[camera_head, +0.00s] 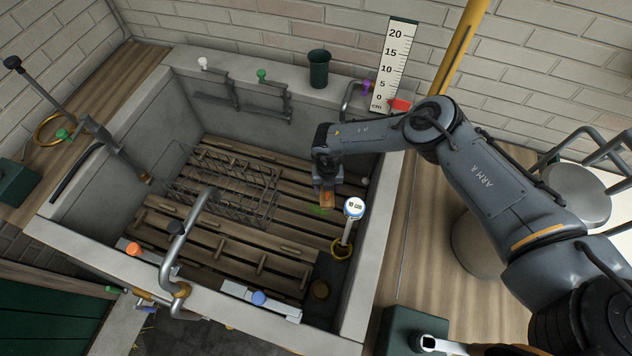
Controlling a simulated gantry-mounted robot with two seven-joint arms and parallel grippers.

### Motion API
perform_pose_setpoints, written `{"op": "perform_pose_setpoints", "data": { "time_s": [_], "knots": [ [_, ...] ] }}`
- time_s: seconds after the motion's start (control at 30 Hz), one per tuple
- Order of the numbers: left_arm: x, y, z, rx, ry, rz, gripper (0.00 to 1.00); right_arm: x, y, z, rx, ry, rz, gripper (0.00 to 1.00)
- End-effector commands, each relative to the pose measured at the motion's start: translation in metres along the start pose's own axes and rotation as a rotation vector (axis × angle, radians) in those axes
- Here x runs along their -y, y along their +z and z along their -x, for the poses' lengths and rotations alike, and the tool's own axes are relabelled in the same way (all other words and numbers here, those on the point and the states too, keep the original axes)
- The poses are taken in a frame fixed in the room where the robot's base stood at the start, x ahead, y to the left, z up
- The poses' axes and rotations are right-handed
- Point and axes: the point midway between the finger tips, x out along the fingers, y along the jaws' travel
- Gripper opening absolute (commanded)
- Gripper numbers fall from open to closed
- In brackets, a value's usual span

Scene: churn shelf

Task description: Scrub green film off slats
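Wooden slats (285,218) line the floor of a grey stone trough. A small patch of green film (320,211) shows on the slats near the trough's right side. My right gripper (327,182) reaches down over the right wall, just above this patch. It appears shut on a small orange-brown brush or block (327,199), whose lower end is at or just above the film; I cannot tell whether it touches. The gripper hides some of the slats behind it. My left gripper is not in view.
A wire rack (220,185) covers the left slats. A dial gauge (354,208) on a stem stands close right of my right gripper. A bent metal pipe (190,235) crosses the front wall (100,245). A dark green cup (319,68) and a ruler board (395,65) stand at the back.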

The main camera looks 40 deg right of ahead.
Motion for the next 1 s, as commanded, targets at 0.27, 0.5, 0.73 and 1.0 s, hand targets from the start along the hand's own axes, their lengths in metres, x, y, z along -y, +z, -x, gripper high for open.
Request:
{"op": "perform_pose_setpoints", "data": {
  "time_s": [0.27, 0.5, 0.73, 1.0],
  "knots": [
    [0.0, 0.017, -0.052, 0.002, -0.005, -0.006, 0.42, 0.016, -0.009, -0.069, 0.0, 0.001, 0.006, 0.23],
    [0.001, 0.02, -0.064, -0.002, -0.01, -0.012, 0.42, 0.017, -0.013, -0.084, 0.0, 0.001, 0.006, 0.23],
    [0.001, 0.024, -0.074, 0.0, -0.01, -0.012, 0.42, 0.017, -0.013, -0.095, 0.001, 0.001, 0.007, 0.23],
    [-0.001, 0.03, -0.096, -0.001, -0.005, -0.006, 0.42, 0.017, -0.012, -0.119, 0.001, 0.001, 0.007, 0.23]
  ]
}}
